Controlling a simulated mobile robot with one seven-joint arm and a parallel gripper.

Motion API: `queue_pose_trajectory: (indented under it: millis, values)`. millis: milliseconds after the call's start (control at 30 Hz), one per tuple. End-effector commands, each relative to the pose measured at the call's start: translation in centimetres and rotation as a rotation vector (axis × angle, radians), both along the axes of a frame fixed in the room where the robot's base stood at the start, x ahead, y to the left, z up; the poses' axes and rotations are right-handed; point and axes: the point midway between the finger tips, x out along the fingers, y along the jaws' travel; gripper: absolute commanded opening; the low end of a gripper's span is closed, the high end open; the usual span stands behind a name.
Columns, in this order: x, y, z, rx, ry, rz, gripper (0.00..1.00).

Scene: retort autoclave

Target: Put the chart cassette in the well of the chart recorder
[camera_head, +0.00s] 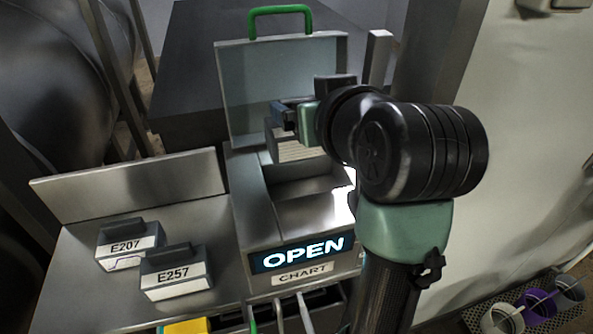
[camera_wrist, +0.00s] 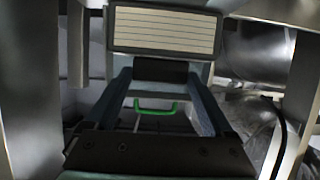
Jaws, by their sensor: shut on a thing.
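The chart recorder (camera_head: 258,222) stands in the middle of the head view with its lid (camera_head: 245,85) raised, topped by a green handle. Its front display reads OPEN above a CHART label. My gripper (camera_head: 286,114) is shut on the chart cassette (camera_head: 297,149), a grey block with a lined pale face. The cassette hangs over the recorder's well (camera_head: 290,172), in front of the lid. Whether it touches the well is unclear; my arm covers part of the opening. In the wrist view, the cassette (camera_wrist: 163,31) is held by its dark grip between both fingers (camera_wrist: 160,72).
Cassettes E207 (camera_head: 128,245) and E257 (camera_head: 175,272) sit on the metal side shelf (camera_head: 90,295) at left. Tools with coloured handles stand in a dark holder below the recorder. Several cups (camera_head: 540,303) are in a rack at lower right. A dark cabinet is behind.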

Motion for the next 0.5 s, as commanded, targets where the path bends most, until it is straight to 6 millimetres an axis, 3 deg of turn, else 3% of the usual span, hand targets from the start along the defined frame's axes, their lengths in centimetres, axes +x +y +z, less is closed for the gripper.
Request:
queue_pose_trajectory:
  millis: [300,500]
  values:
    - [-0.1,0.0,-4.4,0.001,0.004,-0.001,0.23]
    - [0.0,0.0,-6.0,0.001,0.001,0.0,0.23]
